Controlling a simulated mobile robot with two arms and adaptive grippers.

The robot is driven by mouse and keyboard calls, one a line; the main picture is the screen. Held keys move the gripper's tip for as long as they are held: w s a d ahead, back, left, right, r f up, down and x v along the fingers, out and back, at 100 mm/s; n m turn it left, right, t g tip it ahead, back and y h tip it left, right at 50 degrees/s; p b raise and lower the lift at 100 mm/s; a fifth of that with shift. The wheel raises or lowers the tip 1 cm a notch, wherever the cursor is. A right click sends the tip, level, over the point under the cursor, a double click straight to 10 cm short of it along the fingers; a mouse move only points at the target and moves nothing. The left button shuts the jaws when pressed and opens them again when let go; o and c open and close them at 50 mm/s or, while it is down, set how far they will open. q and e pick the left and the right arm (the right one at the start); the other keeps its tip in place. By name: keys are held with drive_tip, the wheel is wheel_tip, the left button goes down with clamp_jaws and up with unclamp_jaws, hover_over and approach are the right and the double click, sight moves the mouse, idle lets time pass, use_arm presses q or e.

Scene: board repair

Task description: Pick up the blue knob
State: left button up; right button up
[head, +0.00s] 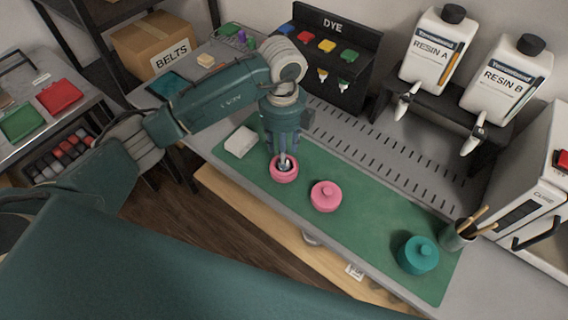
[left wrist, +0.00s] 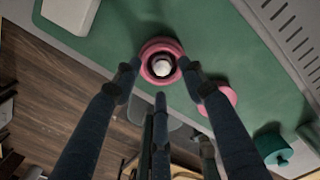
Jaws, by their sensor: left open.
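My left gripper (head: 284,152) is open, pointing down just above an open pink pot (head: 284,174) on the green mat (head: 375,228). In the left wrist view its fingers (left wrist: 160,72) spread around the near side of the pink pot (left wrist: 147,52), whose dark inside holds a pale round piece (left wrist: 162,68). I cannot tell whether the fingers touch the pot. A second pink pot (head: 325,196), with a knobbed lid, stands to the right. A teal pot (head: 418,255) with a knobbed lid stands further right. I cannot make out a clearly blue knob. My right gripper is not in view.
A white block (head: 241,142) lies at the mat's left end. A cup with brushes (head: 457,236) stands at the right. Behind are the dye rack (head: 345,60) and resin bottles (head: 437,48), (head: 505,80). The mat between the lidded pots is clear.

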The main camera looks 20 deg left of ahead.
use_arm(q)
drive_tip(key=f, duration=0.3)
drive_tip(key=shift+s+d+f+p, duration=0.1)
drive_tip(key=shift+d+f+p, duration=0.1)
drive_tip(key=shift+f+p, duration=0.2)
drive_tip(key=shift+s, duration=0.15)
drive_tip(key=c, duration=1)
drive_tip(key=shift+f, duration=0.1)
drive_tip(key=shift+r, duration=0.35)
drive_tip(key=r, duration=0.9)
drive_tip(key=r+b, duration=0.1)
drive_tip(key=r, duration=0.9)
drive_tip(key=shift+w+r, duration=0.2)
drive_tip(key=shift+r, duration=0.05)
